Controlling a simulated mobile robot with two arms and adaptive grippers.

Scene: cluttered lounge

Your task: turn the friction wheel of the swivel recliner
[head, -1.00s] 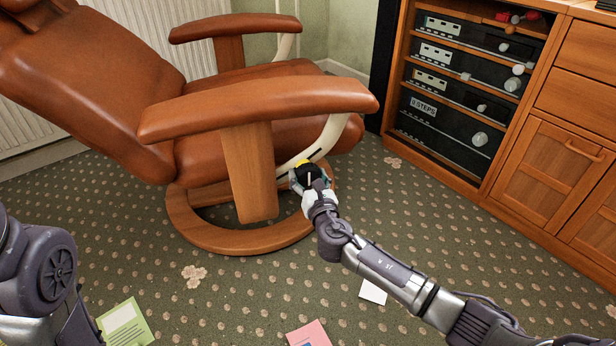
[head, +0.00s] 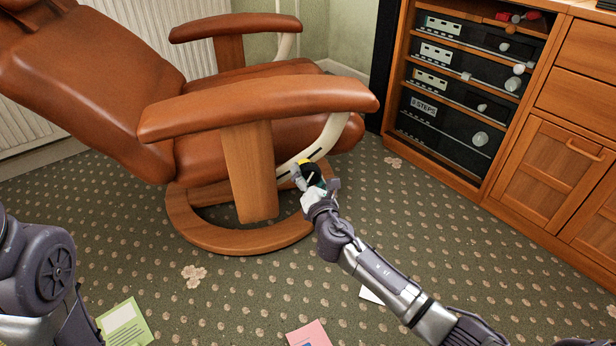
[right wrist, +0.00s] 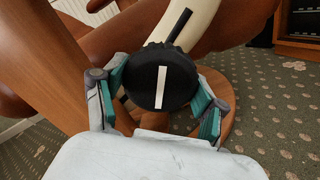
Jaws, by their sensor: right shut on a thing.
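The swivel recliner (head: 262,106) has brown leather, wooden arm posts and a round wooden base. Its friction wheel (right wrist: 161,77) is a black ribbed knob with a white line on its face, beside the cream side bracket (right wrist: 199,22). In the right wrist view the white line stands nearly upright. My right gripper (head: 315,180) is shut on the wheel, with one teal-padded finger on either side of it, as the right wrist view (right wrist: 160,95) shows. In the head view the gripper hides part of the wheel. My left arm shows at the left edge; its gripper is out of view.
A wooden cabinet with black hi-fi units (head: 447,115) stands at the right. A green booklet (head: 124,325), a pink booklet (head: 310,335) and a white paper (head: 371,295) lie on the patterned carpet (head: 240,290). A radiator (head: 40,110) is behind the recliner.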

